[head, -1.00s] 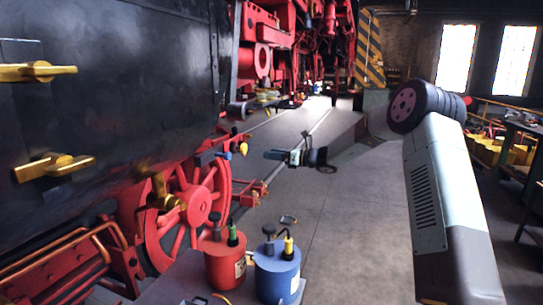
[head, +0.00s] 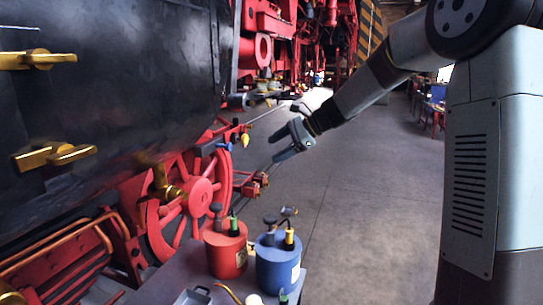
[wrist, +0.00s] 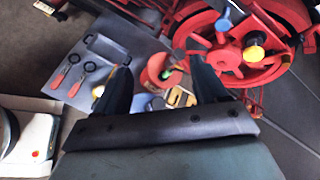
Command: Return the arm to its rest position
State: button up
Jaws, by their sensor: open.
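My arm reaches in from the right of the head view, bent at a dark joint at the top right. My gripper (head: 290,140) is at its end, up in the air over the floor, right of the red wheel. In the wrist view its two dark fingers (wrist: 158,68) are apart with nothing held between them. Beyond them lie the red can (wrist: 157,72) and part of the work surface.
A red can (head: 226,255) and a blue can (head: 277,268) stand on a grey table below the gripper. The locomotive's red wheel (head: 188,212) and dark body with brass handles (head: 50,157) fill the left. Open floor (head: 365,210) lies to the right.

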jog(key=s+d+n+t+h, duration=0.1)
jog(key=s+d+n+h, duration=0.2)
jog(key=s+d, duration=0.4)
jog(key=s+d+n+t+h, duration=0.1)
jog(key=s+d+n+h, duration=0.3)
jog(key=s, duration=1.2)
jog(key=s+d+n+t+h, duration=0.1)
jog(key=s+d+n+h, duration=0.2)
jog(key=s+d+n, duration=0.3)
jog(key=shift+s+d+r+h, duration=0.25)
jog(key=shift+s+d+h, duration=0.15)
jog(key=shift+s+d, duration=2.35)
jog(key=shift+s+a, duration=0.6)
jog(key=shift+a, duration=0.05)
